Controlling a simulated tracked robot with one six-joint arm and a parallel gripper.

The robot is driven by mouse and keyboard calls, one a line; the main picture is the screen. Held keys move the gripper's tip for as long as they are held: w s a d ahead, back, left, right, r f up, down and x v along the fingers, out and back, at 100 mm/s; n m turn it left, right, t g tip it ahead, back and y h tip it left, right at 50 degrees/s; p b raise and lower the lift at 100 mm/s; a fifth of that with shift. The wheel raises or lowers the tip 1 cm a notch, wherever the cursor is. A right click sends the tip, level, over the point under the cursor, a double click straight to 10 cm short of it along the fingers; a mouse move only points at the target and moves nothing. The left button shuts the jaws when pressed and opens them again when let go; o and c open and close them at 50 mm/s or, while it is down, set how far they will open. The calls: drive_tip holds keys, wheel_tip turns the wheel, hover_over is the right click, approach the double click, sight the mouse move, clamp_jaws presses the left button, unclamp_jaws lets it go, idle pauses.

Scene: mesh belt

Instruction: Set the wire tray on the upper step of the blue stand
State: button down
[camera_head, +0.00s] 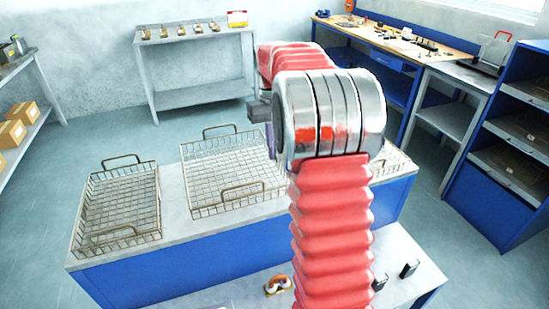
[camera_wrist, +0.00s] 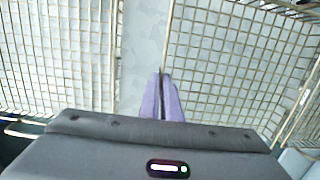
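The blue stand (camera_head: 215,253) has a pale upper step (camera_head: 174,205) and a lower step in front. A wire tray (camera_head: 197,205) with two raised handles sits on the upper step in the middle. My gripper (camera_head: 271,142) points down at this tray's right side. In the wrist view, the purple fingers (camera_wrist: 162,85) are nearly together, with a tray's wire edge running between them; they look shut on it. A wire mesh (camera_wrist: 225,60) lies to the right of the fingers. My arm hides part of the stand.
Another wire tray (camera_head: 118,205) sits left on the upper step. A third tray (camera_head: 392,160) shows partly behind my arm at the right. Small items, including a black one (camera_head: 409,269), lie on the lower step. A blue shelf unit (camera_head: 505,150) stands right.

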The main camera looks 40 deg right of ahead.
drive_tip(key=shift+f, duration=1.65)
drive_tip(key=c, duration=2)
unclamp_jaws()
drive_tip(key=shift+f, duration=0.1)
drive_tip(key=r, duration=0.4)
drive_tip(key=w+r, duration=0.1)
drive_tip(key=r, duration=0.7)
drive_tip(key=shift+w+d, duration=0.2)
